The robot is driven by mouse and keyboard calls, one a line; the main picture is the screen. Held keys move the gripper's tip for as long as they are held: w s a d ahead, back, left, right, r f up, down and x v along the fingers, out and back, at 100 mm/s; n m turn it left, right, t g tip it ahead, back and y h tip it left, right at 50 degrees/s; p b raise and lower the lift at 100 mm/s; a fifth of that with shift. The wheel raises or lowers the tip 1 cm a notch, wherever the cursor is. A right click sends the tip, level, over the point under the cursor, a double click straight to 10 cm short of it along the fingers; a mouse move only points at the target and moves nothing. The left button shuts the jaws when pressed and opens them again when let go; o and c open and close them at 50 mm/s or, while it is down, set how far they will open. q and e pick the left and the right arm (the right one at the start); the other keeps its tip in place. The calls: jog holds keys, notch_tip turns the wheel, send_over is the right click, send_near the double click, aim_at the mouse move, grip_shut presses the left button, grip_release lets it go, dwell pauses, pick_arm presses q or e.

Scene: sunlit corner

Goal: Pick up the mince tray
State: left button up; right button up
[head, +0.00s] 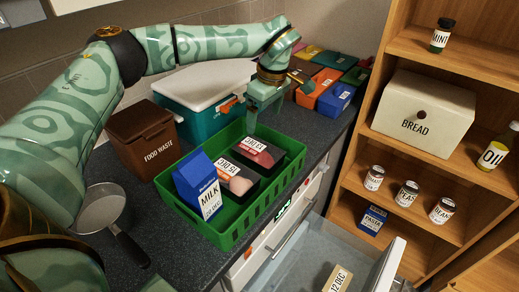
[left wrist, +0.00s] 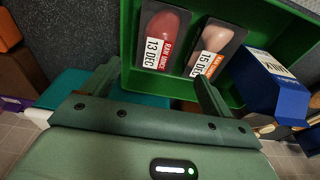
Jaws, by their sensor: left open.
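The mince tray (head: 256,152) is a dark tray of red meat labelled 13 DEC. It lies in the far part of the green crate (head: 225,236). In the left wrist view the mince tray (left wrist: 160,38) lies ahead of my fingers, its label reading RAW MINCE. My left gripper (head: 264,100) is open and empty, above the crate's far end and apart from the tray. In the wrist view the gripper (left wrist: 155,82) has its fingers spread, the right one nearer the 15 DEC tray. My right gripper is not in view.
Beside the mince in the crate are a 15 DEC tray (head: 236,182) of pale meat and a blue milk carton (head: 198,184). A food waste bin (head: 143,138), a teal box with white lid (head: 205,85) and a pan (head: 103,208) stand around it. An open drawer (head: 345,240) juts out in front.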

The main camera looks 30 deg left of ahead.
pick_arm(q)
jog(key=b, duration=0.2)
send_near(259, 150)
jog(key=f, duration=0.3)
jog(key=a+f, duration=0.1)
jog(key=f, duration=0.1)
jog(key=shift+w+f, duration=0.1)
jog(key=shift+f, duration=0.45)
jog(key=f, duration=0.1)
jog(key=f+b, duration=0.1)
jog(key=f, duration=0.1)
jog(key=f+b, duration=0.1)
jog(key=shift+a+f, duration=0.35)
jog(key=shift+a, duration=0.05)
jog(key=shift+r, duration=0.15)
jog(key=c, duration=0.9)
